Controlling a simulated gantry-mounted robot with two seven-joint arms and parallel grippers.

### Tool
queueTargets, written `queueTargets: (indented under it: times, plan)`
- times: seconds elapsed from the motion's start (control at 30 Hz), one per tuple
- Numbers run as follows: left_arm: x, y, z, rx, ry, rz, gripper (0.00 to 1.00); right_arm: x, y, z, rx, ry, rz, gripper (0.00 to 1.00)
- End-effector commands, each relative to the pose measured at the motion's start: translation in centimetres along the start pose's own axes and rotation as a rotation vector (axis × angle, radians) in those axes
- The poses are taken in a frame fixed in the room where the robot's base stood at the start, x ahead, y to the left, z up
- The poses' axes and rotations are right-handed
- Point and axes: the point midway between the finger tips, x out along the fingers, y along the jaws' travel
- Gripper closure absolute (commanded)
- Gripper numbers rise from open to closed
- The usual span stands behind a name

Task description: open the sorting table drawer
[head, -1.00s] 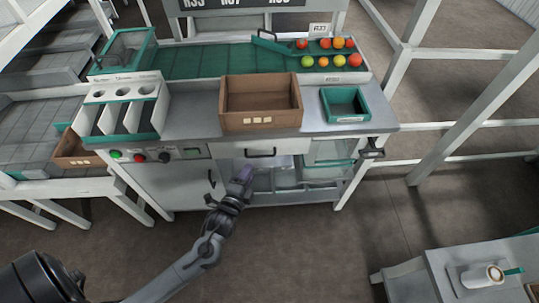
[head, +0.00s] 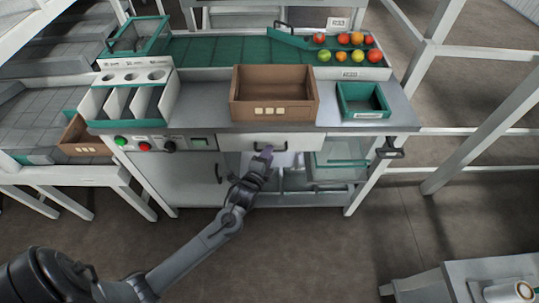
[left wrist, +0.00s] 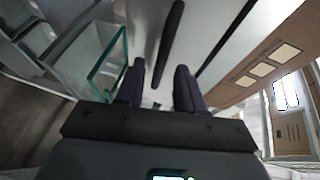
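The sorting table drawer (head: 235,141) has a white front under the tabletop and looks shut. Its dark bar handle (head: 286,149) is partly hidden by my left gripper (head: 265,154), which is right at the drawer front. In the left wrist view, the handle (left wrist: 170,42) runs up from between the two dark fingers of the left gripper (left wrist: 160,72). The fingers are apart, one on each side of the handle's line, with a gap visible around the bar. I cannot tell how deep the handle sits between them. My right gripper is not in view.
A brown wooden crate (head: 273,110) and a green bin (head: 364,101) stand on the tabletop (head: 205,112) above the drawer. A cabinet door (head: 190,178) with a handle is at the left. Glass-sided bins (head: 335,160) hang at the right. The floor in front is clear.

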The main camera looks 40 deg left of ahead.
Motion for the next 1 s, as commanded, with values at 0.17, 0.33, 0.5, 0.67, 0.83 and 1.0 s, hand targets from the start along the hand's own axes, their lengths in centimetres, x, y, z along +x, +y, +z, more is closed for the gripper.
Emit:
queueTargets:
  times: [0.17,0.33,0.5,0.67,0.83,1.0]
  plan:
    - [1.4,0.1,0.0,0.0,0.0,0.0,0.63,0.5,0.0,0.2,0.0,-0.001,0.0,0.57]
    - [1.7,0.0,0.0,-0.001,0.0,0.001,0.63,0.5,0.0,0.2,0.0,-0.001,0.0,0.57]
    - [1.7,0.0,0.0,-0.001,0.0,0.001,0.63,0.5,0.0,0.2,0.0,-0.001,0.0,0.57]
    - [1.7,0.0,0.0,-0.001,0.0,0.001,0.83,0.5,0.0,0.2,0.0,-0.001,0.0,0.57]
    - [1.7,0.0,0.0,-0.001,0.0,0.001,1.0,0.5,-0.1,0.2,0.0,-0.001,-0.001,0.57]
    - [1.7,0.0,0.0,-0.001,0.0,0.001,1.0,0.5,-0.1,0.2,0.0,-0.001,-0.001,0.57]
